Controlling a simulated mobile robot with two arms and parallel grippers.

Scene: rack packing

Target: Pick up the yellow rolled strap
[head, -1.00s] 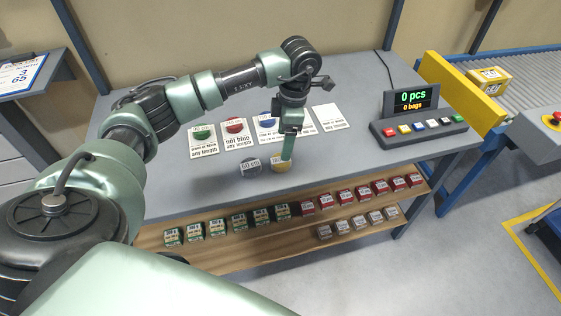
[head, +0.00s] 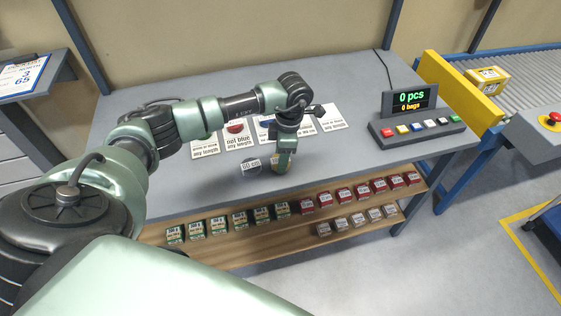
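The yellow rolled strap (head: 275,163) stands on the grey table, near its front edge, with a white label on it. My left gripper (head: 282,164) is right over it from above, and its fingers partly hide the strap. Whether the fingers touch or grip the strap is too small to tell. A dark grey rolled strap (head: 250,167) with a white label lies just to the left of it. My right gripper is not in the head view.
Several printed cards lie behind the straps; a red rolled strap (head: 236,127) sits on one. A button panel (head: 420,129) with a display stands at the right. A wooden shelf (head: 290,235) with green, red and grey boxes is below the front edge.

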